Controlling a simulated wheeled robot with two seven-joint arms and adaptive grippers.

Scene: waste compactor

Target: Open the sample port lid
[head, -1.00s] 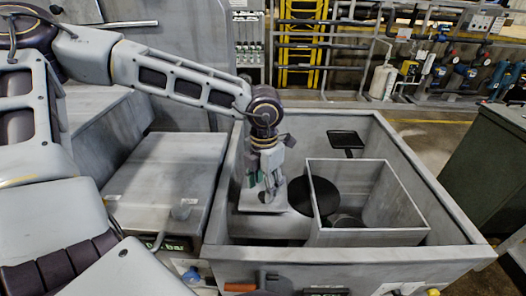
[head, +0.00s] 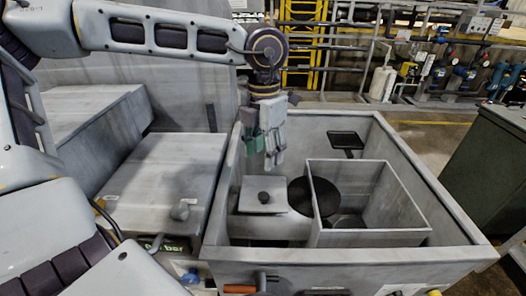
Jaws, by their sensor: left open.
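A light grey square lid with a dark round knob (head: 264,197) lies flat inside the left part of the open grey compactor bin (head: 350,262); it looks like the sample port lid and appears closed. My left gripper (head: 273,165) hangs above and slightly behind the lid, fingers pointing down. It is open and empty, apart from the knob. My right gripper is not in view.
A grey box-shaped chute (head: 375,235) stands in the bin's right half, beside a black disc (head: 314,197). A black square pad (head: 346,140) is at the back. An orange handle (head: 240,289) sits on the front. A grey cabinet (head: 160,185) adjoins the left.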

